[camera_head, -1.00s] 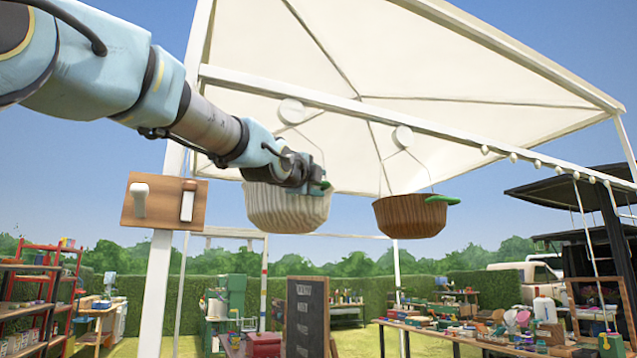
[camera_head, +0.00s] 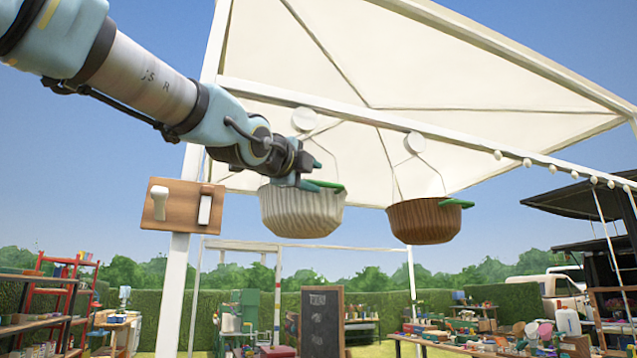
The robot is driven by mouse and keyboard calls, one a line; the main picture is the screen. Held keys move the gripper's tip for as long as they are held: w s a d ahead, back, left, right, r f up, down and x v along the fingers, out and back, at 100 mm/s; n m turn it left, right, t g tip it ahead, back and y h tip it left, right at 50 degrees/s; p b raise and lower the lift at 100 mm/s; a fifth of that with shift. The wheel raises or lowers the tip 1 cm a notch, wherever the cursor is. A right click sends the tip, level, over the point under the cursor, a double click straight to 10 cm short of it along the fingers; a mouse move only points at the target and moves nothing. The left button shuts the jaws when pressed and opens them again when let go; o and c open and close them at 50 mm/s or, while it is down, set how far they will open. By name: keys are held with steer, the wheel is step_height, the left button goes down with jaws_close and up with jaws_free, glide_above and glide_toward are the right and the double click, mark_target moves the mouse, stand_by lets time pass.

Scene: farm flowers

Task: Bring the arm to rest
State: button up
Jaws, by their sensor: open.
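My arm reaches in from the upper left. My gripper (camera_head: 314,176) is open, with its two green-tipped fingers apart and nothing seen between them. It is just above and in front of the left rim of a white ribbed hanging basket (camera_head: 303,215). A green piece (camera_head: 330,186) shows at that basket's rim, partly behind the fingers. A brown ribbed hanging basket (camera_head: 425,222) hangs to the right, with a green piece (camera_head: 455,203) at its rim, clear of my gripper. The inside of both baskets is hidden from this low angle.
The baskets hang from a white canopy beam (camera_head: 370,122). A wooden board (camera_head: 183,207) with two white parts is on the white post, below my forearm. Shelves, a chalkboard (camera_head: 322,322) and cluttered tables stand lower down. Open sky lies left of the post.

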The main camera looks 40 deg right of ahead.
stand_by(0.6)
steer(key=w+a+f+n+t+y, duration=0.1)
steer(key=w+a+f+n+y, duration=0.2)
steer(key=w+f, duration=0.4)
steer(key=w+a+f+n+t+y, duration=0.1)
steer(key=w+a+f+n+y, duration=0.1)
steer(key=w+f+n, duration=0.45)
steer(key=w+a+f+n+y, duration=0.35)
steer(key=a+f, duration=0.35)
steer(key=f, duration=0.3)
steer(key=w+a+f+n+y, duration=0.2)
steer(key=w+a+f+y, duration=0.15)
steer(key=a+f, duration=0.45)
steer(key=s+a+f+n+g+y, duration=0.2)
steer(key=a+f+n+g+y, duration=0.2)
steer(key=a+f+n, duration=0.95)
steer(key=s+a+f+n+g, duration=0.1)
steer(key=s+a+f+g, duration=0.1)
steer(key=s+a+f, duration=0.3)
steer(key=s+a+f+n+g+y, duration=0.1)
steer(key=s+a+f+n+g, duration=0.1)
steer(key=s+a+f, duration=0.4)
step_height(320, 180, down, 4)
steer(key=a, duration=0.2)
steer(key=shift+a+y, duration=0.3)
steer(key=shift+a, duration=0.05)
steer(key=shift+w+f, duration=0.1)
steer(key=shift+c, duration=0.4)
